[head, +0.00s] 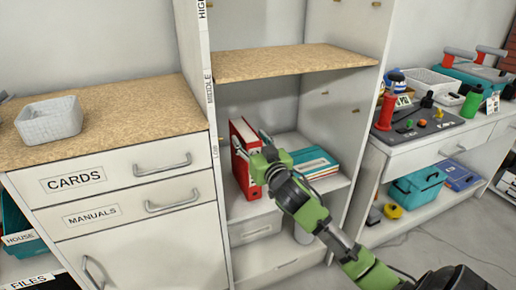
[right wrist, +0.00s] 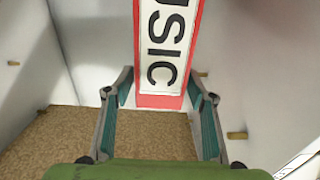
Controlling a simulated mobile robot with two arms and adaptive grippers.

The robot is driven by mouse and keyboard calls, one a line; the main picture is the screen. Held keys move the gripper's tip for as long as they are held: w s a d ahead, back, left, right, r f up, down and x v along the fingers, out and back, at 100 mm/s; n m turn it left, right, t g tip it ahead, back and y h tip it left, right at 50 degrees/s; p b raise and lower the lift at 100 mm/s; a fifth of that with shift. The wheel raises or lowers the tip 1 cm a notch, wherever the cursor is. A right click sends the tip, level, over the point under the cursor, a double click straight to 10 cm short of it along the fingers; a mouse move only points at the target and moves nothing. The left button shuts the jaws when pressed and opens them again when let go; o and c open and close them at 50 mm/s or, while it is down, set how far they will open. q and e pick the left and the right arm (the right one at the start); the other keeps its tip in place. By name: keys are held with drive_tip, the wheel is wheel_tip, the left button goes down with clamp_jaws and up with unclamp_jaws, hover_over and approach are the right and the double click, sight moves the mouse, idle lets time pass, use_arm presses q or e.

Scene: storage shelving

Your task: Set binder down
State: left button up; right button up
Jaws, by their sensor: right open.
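The red binder (head: 239,132) stands upright on the low shelf of the open cabinet, at the left side of the bay. In the right wrist view its spine (right wrist: 166,45) shows a white label with the letters "SIC". My right gripper (head: 251,148) is at the binder's front and covers part of it. Its fingers (right wrist: 159,82) are open, one to each side of the spine's end, with gaps visible between fingers and binder. The binder's lower part shows below the gripper in the head view.
The brown middle shelf board (head: 290,61) is bare above. A drawer unit with a grey basket (head: 49,121) is at left; a tool-covered bench (head: 425,125) is at right.

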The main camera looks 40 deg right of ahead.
drive_tip(key=v, duration=0.6)
drive_tip(key=shift+s+p, duration=0.1)
drive_tip(key=shift+p, duration=0.2)
drive_tip(key=s+a+f+g, duration=0.3)
drive_tip(key=s+f, duration=0.1)
drive_tip(key=f, duration=0.3)
drive_tip(key=s+a+f+g, duration=0.2)
drive_tip(key=s+a+f, duration=0.15)
drive_tip(key=f, duration=0.35)
drive_tip(key=s+a+f+n+g+y, duration=0.2)
drive_tip(key=s+a+f+g, duration=0.2)
drive_tip(key=s, duration=0.7)
drive_tip(key=s+a+f+n+g+y, duration=0.2)
drive_tip(key=s+a+f+g, duration=0.3)
drive_tip(key=s+a+f, duration=0.4)
drive_tip(key=s, duration=0.3)
drive_tip(key=shift+s+f+n, duration=0.15)
drive_tip(key=shift+f+n, duration=0.15)
drive_tip(key=shift+f, duration=0.05)
